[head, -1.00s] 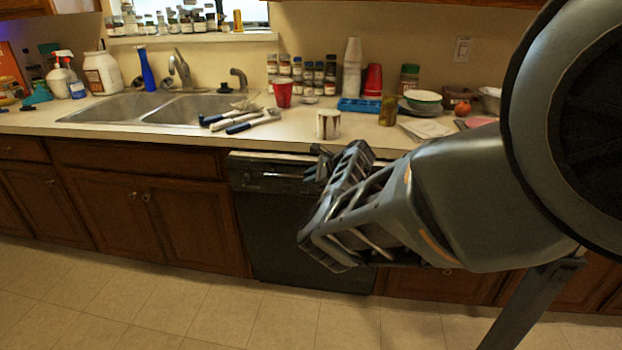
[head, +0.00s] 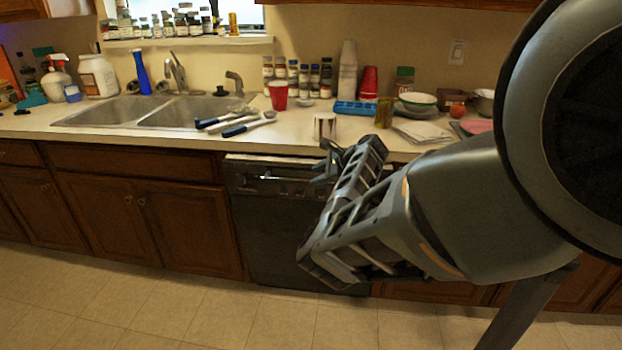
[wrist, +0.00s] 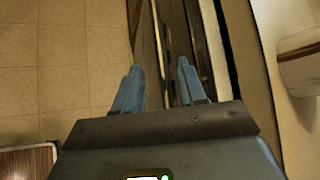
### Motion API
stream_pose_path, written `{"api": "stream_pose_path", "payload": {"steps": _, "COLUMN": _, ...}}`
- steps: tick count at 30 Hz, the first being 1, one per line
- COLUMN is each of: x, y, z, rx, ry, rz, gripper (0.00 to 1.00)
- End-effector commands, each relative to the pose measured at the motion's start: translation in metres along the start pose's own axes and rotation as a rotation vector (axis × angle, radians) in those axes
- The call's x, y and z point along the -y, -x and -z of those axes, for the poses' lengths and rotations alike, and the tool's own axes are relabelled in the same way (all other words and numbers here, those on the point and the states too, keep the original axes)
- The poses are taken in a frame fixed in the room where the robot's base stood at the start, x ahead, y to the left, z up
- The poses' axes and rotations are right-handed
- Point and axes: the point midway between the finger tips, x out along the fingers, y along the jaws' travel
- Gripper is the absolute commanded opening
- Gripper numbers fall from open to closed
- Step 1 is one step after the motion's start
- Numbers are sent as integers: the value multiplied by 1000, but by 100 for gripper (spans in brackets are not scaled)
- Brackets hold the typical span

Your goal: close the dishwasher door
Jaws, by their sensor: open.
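The dishwasher (head: 270,225) has a dark front and stands under the counter, among the brown cabinets. Its door looks upright and close to flush; I cannot tell whether a small gap is left at its top. A handle strip (head: 275,180) runs along its upper part. My gripper (head: 326,160) is open and empty at the upper right of the door, just below the counter edge. My arm and gripper hide the door's right side. In the wrist view, the fingers (wrist: 158,85) are apart above the door's dark upper edge (wrist: 147,45); contact is unclear.
The counter edge (head: 180,142) overhangs the dishwasher. A cup (head: 324,126) stands near that edge, just above my gripper, and shows in the wrist view (wrist: 300,65). The tiled floor (head: 200,310) in front is clear.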

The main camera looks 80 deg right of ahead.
Motion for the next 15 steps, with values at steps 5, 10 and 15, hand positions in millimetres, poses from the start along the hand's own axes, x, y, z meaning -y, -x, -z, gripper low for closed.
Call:
{"api": "stream_pose_path", "payload": {"steps": 5, "x": 0, "y": 17, "z": 0, "rx": -1, "ry": -1, "rz": 1, "gripper": 40}}
{"api": "stream_pose_path", "payload": {"steps": 10, "x": 0, "y": 21, "z": 0, "rx": 0, "ry": -1, "rz": -1, "gripper": 40}}
{"api": "stream_pose_path", "payload": {"steps": 15, "x": 0, "y": 20, "z": 0, "rx": 0, "ry": -1, "rz": -1, "gripper": 38}}
